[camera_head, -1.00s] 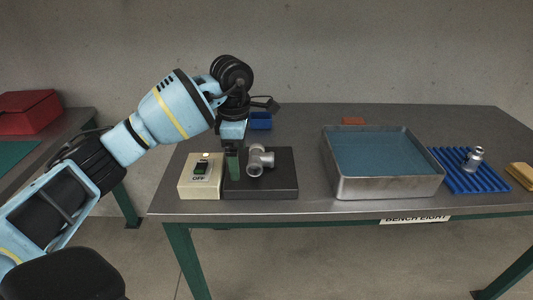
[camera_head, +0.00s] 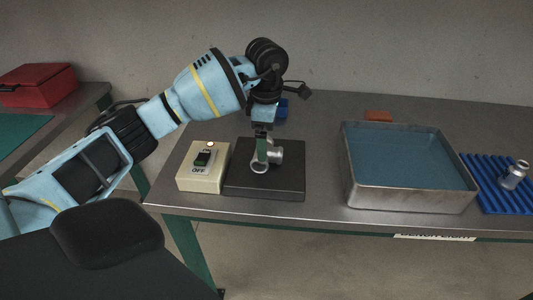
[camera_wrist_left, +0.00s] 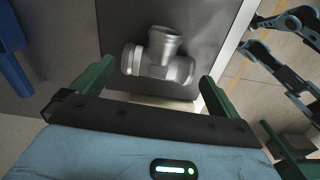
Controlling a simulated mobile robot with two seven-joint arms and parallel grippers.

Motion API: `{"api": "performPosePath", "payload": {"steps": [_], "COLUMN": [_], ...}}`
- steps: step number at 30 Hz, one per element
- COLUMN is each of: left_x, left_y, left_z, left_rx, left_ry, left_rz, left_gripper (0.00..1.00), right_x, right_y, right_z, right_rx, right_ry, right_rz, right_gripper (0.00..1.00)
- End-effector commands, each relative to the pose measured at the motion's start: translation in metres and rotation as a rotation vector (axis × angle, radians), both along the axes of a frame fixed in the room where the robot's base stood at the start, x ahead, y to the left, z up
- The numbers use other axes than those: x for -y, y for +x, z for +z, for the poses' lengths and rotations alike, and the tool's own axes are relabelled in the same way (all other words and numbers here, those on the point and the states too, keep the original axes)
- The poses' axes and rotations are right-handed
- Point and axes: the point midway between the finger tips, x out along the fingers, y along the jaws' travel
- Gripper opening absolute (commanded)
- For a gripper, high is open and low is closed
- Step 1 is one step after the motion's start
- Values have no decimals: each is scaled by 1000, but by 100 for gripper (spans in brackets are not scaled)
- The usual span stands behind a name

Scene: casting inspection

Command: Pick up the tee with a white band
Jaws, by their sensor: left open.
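A grey metal tee (camera_head: 275,157) lies on the black block (camera_head: 285,185) on the bench. My left gripper (camera_head: 262,150) is over the block, pointing down, and partly hides the tee in the head view. In the wrist view the left gripper (camera_wrist_left: 156,75) is open, with its green fingers to either side of the tee and apart from it. A second silvery fitting (camera_head: 514,175) stands on the blue ribbed mat (camera_head: 485,180) at the right. My right gripper is not in view.
A cream switch box (camera_head: 203,180) marked OFF adjoins the block's left side. A metal tray (camera_head: 410,199) with a blue inside stands to the right. A blue object (camera_head: 283,105) and a red-orange one (camera_head: 379,116) lie behind. A red box (camera_head: 38,85) is on the left bench.

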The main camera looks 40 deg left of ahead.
Motion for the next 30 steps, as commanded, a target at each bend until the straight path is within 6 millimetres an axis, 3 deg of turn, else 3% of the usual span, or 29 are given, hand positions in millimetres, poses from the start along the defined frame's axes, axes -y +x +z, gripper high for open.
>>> {"api": "performPosePath", "payload": {"steps": [5,15,24,30], "left_x": [0,-1,-1,-1], "left_y": [0,-1,0,0], "left_z": [-4,-47,-52,-52], "left_rx": [1,0,2,2], "left_ry": [0,-1,0,0], "left_rz": [0,0,0,0], "left_gripper": [100,100,100,76], "right_x": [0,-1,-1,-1], "right_y": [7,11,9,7], "right_z": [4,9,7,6], "right_rx": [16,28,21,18], "right_ry": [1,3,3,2], "right_rz": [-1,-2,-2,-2], "right_gripper": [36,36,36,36]}}
